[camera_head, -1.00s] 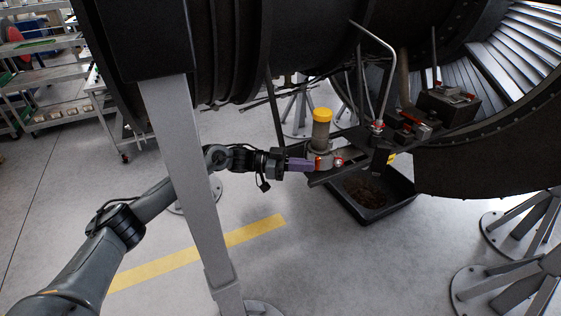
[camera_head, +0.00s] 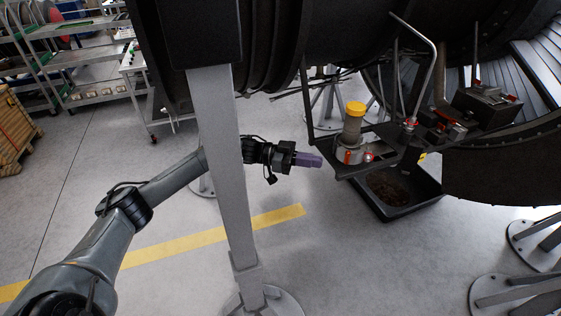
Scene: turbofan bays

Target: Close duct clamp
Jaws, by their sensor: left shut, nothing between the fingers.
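A grey upright duct (camera_head: 352,130) with a yellow cap (camera_head: 355,108) stands on a dark shelf under the engine. A pale clamp (camera_head: 355,153) sits around its base. A red lever (camera_head: 347,157) stands upright at the clamp's front, and a red-and-white part (camera_head: 368,156) is just to its right. Whether the clamp is latched is too small to tell. My left gripper (camera_head: 316,160), with purple fingers, is shut and empty. It points right, a short gap left of the clamp and apart from it. My right gripper is not in view.
A grey support post (camera_head: 222,150) stands in front of my left arm. A bent metal pipe (camera_head: 425,75) and red-handled fittings (camera_head: 450,126) are on the shelf right of the duct. A black tray (camera_head: 405,207) lies on the floor below.

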